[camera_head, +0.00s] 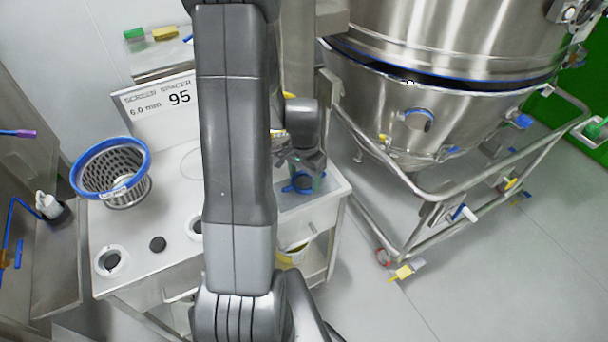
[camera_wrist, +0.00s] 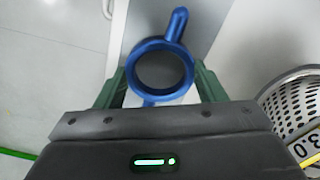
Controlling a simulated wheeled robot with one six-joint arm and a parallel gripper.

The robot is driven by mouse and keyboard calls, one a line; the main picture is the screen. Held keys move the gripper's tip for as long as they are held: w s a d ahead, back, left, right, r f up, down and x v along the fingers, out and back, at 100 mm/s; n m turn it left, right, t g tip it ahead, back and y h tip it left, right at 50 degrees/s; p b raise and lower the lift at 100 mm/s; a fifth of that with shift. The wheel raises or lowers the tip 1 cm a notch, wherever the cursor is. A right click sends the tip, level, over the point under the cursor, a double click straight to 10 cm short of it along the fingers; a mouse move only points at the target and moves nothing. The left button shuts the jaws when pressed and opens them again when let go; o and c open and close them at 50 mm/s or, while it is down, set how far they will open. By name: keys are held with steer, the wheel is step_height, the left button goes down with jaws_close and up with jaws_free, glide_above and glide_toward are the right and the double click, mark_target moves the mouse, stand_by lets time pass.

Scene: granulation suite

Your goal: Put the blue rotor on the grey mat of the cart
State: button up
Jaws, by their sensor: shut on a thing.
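The blue rotor (camera_wrist: 162,45) is a ring with arms; its ring sits between the green fingers of my gripper (camera_wrist: 161,82) in the wrist view. In the head view the rotor (camera_head: 301,187) shows small and dark blue below my gripper (camera_head: 305,174), over the right end of the cart top. My gripper is shut on the rotor. The grey mat (camera_head: 326,187) shows as a darker patch at that end of the cart (camera_head: 165,262). It also shows behind the rotor in the wrist view (camera_wrist: 205,22). I cannot tell whether the rotor touches the mat.
A black disc (camera_head: 157,244) and a white ring (camera_head: 110,260) lie in front. A large steel vessel (camera_head: 450,60) on a railed trolley (camera_head: 440,205) stands close right.

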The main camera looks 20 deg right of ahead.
mark_target(304, 187)
steer(key=shift+f, duration=0.45)
steer(key=shift+b, duration=0.3)
steer(key=o, duration=1.3)
steer(key=shift+c, duration=0.2)
steer(key=shift+r, duration=0.15)
step_height(304, 187, up, 14)
steer(key=shift+f+b, duration=0.2)
steer(key=shift+b, duration=0.1)
